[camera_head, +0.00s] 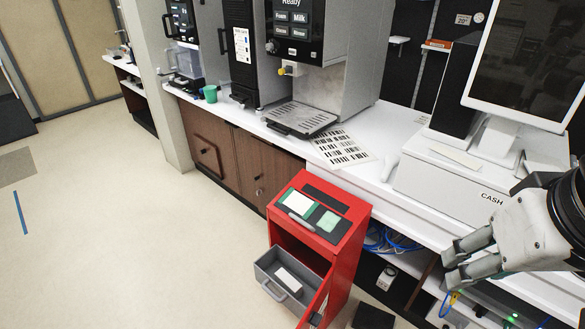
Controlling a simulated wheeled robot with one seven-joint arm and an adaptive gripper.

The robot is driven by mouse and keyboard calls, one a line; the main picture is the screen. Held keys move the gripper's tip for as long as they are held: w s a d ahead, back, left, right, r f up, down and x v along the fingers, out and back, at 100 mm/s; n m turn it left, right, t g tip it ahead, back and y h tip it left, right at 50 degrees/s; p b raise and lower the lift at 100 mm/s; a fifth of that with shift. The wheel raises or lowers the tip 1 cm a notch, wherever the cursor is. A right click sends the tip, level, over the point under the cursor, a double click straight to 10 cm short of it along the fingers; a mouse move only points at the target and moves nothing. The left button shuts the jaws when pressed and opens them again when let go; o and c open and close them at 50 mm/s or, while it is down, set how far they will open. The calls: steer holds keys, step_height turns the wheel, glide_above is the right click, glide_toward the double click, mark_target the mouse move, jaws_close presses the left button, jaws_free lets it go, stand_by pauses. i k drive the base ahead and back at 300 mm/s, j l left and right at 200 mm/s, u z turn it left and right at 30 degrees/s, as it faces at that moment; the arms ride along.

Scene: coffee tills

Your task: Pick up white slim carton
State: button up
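A small white slim box, which looks like the carton (289,279), lies in a grey pull-out bin (264,276) low in the red cabinet. A flat pale slab (455,157) also lies on the white cash drawer unit at the right; I cannot tell whether it is a carton. My gripper (449,264) is at the right edge, in front of the counter and below the cash unit. Its two fingers point left with a gap between them and nothing in it. It is well to the right of the box in the bin.
The red cabinet (345,240) stands on the floor against the counter, its door swung open. Coffee machines (340,90), a green cup (210,93) and a printed sheet (341,147) are on the counter. A monitor (530,60) stands at the right.

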mark_target(283, 277)
steer(key=j, duration=1.45)
steer(key=i+z, duration=0.05)
